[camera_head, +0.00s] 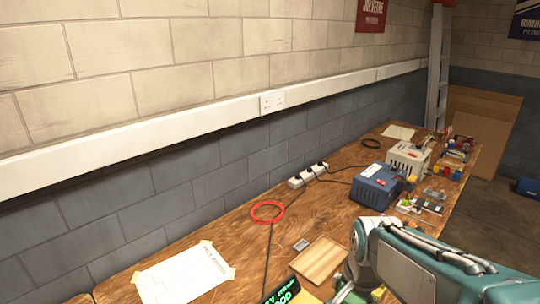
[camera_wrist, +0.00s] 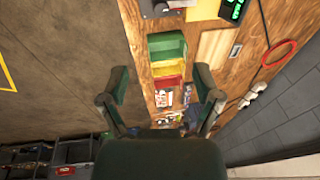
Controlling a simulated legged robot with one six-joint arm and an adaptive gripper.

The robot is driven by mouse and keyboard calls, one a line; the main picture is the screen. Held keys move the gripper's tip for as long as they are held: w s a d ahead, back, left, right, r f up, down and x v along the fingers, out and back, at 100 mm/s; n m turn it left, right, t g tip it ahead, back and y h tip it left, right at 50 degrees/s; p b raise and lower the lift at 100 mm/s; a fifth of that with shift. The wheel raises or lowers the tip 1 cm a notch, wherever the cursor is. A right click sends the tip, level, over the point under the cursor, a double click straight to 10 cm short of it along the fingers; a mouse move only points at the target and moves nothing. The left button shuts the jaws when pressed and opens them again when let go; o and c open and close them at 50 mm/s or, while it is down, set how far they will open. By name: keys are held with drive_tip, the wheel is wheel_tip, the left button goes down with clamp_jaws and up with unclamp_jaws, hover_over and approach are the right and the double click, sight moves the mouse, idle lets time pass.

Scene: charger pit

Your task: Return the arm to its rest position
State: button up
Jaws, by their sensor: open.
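My gripper (camera_wrist: 163,92) shows in the wrist view with its two dark fingers spread wide apart. It is open and nothing is between the fingers. Behind and beyond the fingers lies the wooden workbench (camera_wrist: 222,78) with coloured bins. In the head view my arm (camera_head: 415,262) reaches in from the lower right, over the near part of the workbench (camera_head: 215,258). The gripper's fingers are not visible in the head view.
On the bench are a red ring (camera_head: 267,211), a blue charger box (camera_head: 376,187), a pale charger box (camera_head: 408,158), a power strip (camera_head: 308,175), a taped paper sheet (camera_head: 182,276) and a wooden board (camera_head: 318,259). The wall borders the bench. Open floor (camera_wrist: 65,70) shows left in the wrist view.

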drive_tip(key=s+r+n+t, duration=0.3)
drive_tip(key=s+r+n, duration=0.3)
drive_tip(key=s+n, duration=0.3)
drive_tip(key=shift+s+a+r, duration=0.2)
drive_tip(key=shift+s+a, duration=0.2)
drive_tip(key=shift+s, duration=0.5)
